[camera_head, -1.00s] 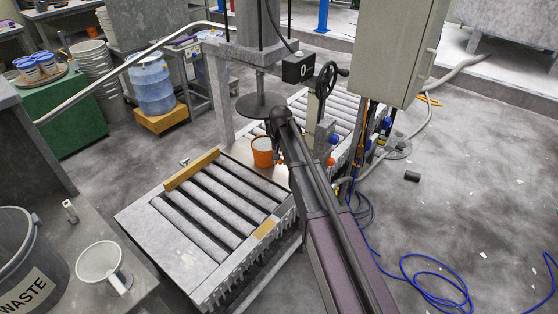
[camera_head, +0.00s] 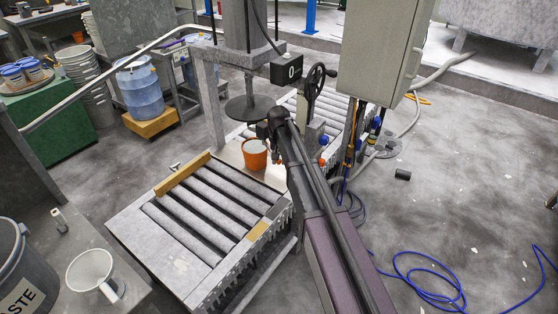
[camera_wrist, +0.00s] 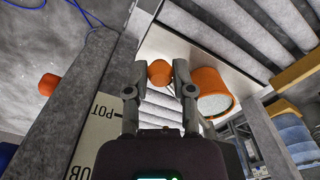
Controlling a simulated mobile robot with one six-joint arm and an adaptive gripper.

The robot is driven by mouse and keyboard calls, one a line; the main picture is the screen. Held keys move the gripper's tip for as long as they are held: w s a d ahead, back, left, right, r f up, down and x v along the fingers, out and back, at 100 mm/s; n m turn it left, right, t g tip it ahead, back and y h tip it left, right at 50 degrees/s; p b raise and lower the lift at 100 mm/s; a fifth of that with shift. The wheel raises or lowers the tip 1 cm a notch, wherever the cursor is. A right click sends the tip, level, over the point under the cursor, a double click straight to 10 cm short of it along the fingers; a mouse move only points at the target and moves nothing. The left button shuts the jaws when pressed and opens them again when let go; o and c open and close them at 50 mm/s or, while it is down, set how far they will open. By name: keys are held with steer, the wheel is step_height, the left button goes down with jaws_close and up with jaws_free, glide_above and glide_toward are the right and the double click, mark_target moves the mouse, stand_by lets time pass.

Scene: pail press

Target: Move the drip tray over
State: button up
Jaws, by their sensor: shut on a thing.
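My gripper (camera_wrist: 159,78) is shut on a small orange knob-like piece (camera_wrist: 160,71) in the wrist view. A pale flat plate (camera_wrist: 185,48) lies beyond the fingers there and seems to be the drip tray; I cannot tell whether the knob is joined to it. An orange pail (camera_wrist: 215,92) with a pale top is just right of the fingers. In the head view the pail (camera_head: 255,156) stands on the pale plate (camera_head: 231,153) below the round press disc (camera_head: 249,107). My arm hides the plate's right part and most of the gripper there.
A roller conveyor (camera_head: 190,225) with a wooden bar (camera_head: 183,174) lies in front of the press. A blue hose (camera_head: 430,290) lies on the floor at right.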

steer(key=shift+d, duration=0.15)
steer(key=shift+w+d, duration=0.4)
steer(key=shift+d, duration=0.25)
steer(key=o, duration=0.9)
steer(key=shift+s, duration=0.1)
